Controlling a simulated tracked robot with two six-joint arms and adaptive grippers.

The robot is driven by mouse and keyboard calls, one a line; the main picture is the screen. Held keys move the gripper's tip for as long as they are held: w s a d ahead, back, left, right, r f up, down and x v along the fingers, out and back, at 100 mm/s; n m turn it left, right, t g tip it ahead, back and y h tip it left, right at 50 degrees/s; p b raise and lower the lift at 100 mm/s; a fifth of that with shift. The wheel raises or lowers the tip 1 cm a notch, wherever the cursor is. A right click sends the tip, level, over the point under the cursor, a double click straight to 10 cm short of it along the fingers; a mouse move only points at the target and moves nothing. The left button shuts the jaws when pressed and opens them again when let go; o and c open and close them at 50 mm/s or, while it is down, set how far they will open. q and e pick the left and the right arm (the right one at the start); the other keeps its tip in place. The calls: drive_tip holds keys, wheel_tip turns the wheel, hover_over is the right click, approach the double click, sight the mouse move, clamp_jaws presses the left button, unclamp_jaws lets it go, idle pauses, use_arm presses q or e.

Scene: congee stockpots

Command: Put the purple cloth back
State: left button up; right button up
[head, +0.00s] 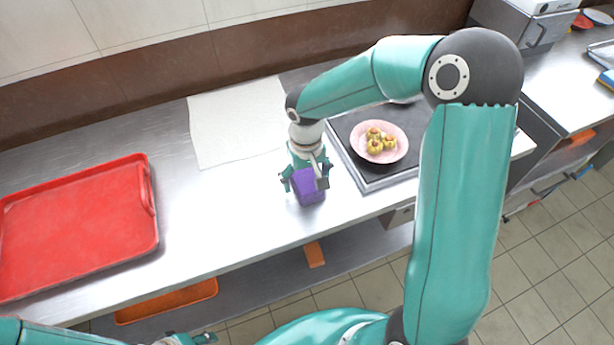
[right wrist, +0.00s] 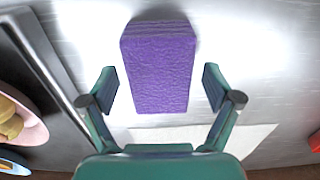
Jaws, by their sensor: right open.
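The purple cloth (head: 308,190) is a folded block on the steel counter, near its front edge. In the right wrist view the purple cloth (right wrist: 160,66) lies between and beyond the fingertips, with a gap on each side. My right gripper (head: 304,180) is open above the cloth, its fingers to either side; it also shows in the right wrist view (right wrist: 162,88). Part of the cloth is hidden by the gripper in the head view. My left gripper (head: 204,338) shows only partly at the bottom edge, and its jaw state is unclear.
A white cloth sheet (head: 235,120) lies flat behind the gripper. A red tray (head: 75,225) is at the left. Bare counter lies between tray and cloth.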

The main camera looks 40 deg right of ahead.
sight(306, 177)
drive_tip(key=shift+r, duration=0.1)
wheel_tip(306, 177, up, 12)
idle(0.5)
idle(0.5)
